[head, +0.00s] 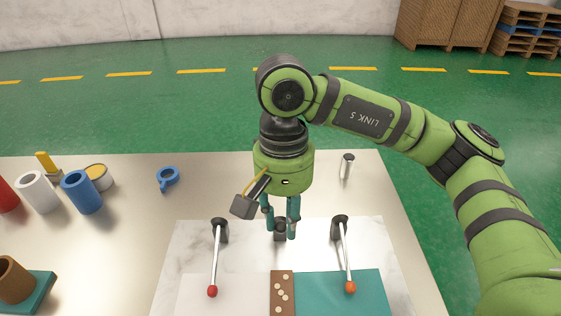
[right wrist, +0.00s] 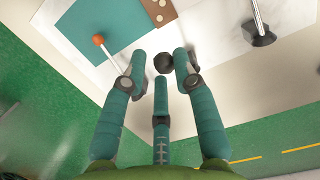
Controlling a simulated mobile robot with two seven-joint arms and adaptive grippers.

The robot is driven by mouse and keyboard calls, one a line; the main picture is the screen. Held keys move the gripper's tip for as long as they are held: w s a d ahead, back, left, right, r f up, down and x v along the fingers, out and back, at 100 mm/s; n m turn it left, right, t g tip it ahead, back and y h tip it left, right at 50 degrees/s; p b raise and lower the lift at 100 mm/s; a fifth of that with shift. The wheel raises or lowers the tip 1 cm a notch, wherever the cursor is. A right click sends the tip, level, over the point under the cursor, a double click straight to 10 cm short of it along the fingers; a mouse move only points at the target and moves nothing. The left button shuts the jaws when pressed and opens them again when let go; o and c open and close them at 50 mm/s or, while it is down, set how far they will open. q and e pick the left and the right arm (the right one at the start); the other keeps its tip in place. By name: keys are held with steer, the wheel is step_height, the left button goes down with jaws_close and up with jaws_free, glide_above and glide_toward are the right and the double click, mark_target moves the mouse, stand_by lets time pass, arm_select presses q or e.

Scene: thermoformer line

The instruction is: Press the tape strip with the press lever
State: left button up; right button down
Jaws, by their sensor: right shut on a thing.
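The brown strip with cream dots (head: 282,297), which looks like the tape strip, lies between a white panel (head: 235,298) and a teal panel (head: 325,298). A lever with a red knob (head: 212,291) stands left of it, and one with an orange knob (head: 350,287) right of it. My right gripper (head: 281,217) points down behind the strip, at a dark post (head: 280,229). In the right wrist view, a dark round knob (right wrist: 163,63) sits between the gripper's fingertips (right wrist: 160,68), which are shut on it. The knob's lower part is hidden. My left gripper is not in view.
A white marbled board (head: 190,255) lies on the table (head: 140,235). A small upright cylinder (head: 347,166) stands back right. A blue ring-shaped piece (head: 168,179), a blue roll (head: 81,192) and a white roll (head: 38,192) stand at the left. The table's left middle is clear.

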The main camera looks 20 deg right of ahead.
steer(key=shift+s+a+f+b, duration=0.3)
steer(key=shift+s+f+b, duration=0.4)
steer(key=shift+b, duration=0.2)
steer(key=shift+s+a+f+b, duration=0.3)
steer(key=shift+s+f+b, duration=0.25)
steer(key=shift+f+b, duration=0.3)
steer(key=shift+r, duration=0.1)
steer(key=f+b, duration=0.1)
steer(key=s+f+b, duration=0.1)
steer(key=b, duration=0.1)
steer(key=f+b, duration=0.1)
steer(key=shift+s+a+f, duration=0.2)
steer(key=shift+s+f, duration=0.1)
steer(key=c, duration=1)
jaws_free()
steer(key=shift+r, duration=0.2)
steer(key=shift+o, duration=0.5)
steer(key=shift+w+a, duration=0.1)
steer(key=shift+a, duration=0.15)
steer(key=shift+d, duration=0.15)
